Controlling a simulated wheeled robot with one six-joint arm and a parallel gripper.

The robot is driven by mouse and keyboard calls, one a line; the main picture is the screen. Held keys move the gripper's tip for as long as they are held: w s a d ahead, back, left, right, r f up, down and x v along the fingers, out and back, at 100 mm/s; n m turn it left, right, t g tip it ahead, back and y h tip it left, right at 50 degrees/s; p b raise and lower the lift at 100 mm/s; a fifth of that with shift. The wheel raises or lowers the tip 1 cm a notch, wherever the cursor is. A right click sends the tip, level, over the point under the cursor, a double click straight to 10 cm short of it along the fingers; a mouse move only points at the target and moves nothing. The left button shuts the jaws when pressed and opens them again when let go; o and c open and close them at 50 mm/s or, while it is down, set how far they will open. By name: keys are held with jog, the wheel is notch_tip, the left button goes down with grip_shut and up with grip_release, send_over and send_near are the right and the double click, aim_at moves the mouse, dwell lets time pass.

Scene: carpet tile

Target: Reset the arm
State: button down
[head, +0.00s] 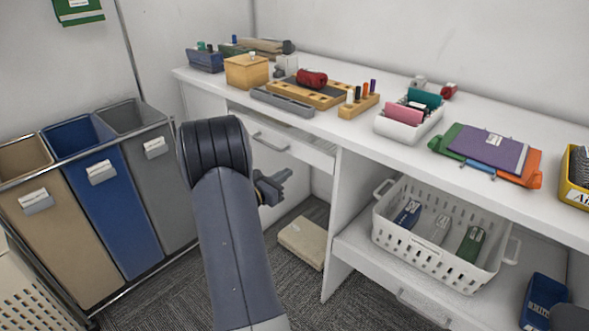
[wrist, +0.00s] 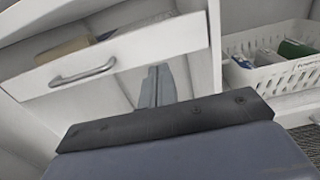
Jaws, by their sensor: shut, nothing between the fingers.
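My arm rises from the bottom of the head view and bends at a dark elbow. My gripper (head: 284,175) shows just right of the elbow, in front of the white desk's drawer side. In the wrist view my gripper (wrist: 157,86) is shut with nothing between its fingers. The drawer (head: 280,141) is pulled partly out and stands above the gripper in the head view. The gripper appears apart from the desk.
Bins, tan, blue (head: 98,170) and grey, stand at the left. A white basket (head: 440,240) with several items sits on a lower shelf at right. A beige box (head: 304,242) lies on the carpet (head: 285,292). The desktop (head: 340,125) holds boxes, folders and a wooden organiser.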

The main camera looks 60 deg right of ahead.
aim_at(312, 157)
jog(key=v, duration=0.4)
jog(key=shift+a, duration=0.1)
jog(key=x, duration=1.4)
jog(key=shift+s, duration=0.1)
jog(key=shift+r, duration=0.1)
jog(key=shift+r, duration=0.1)
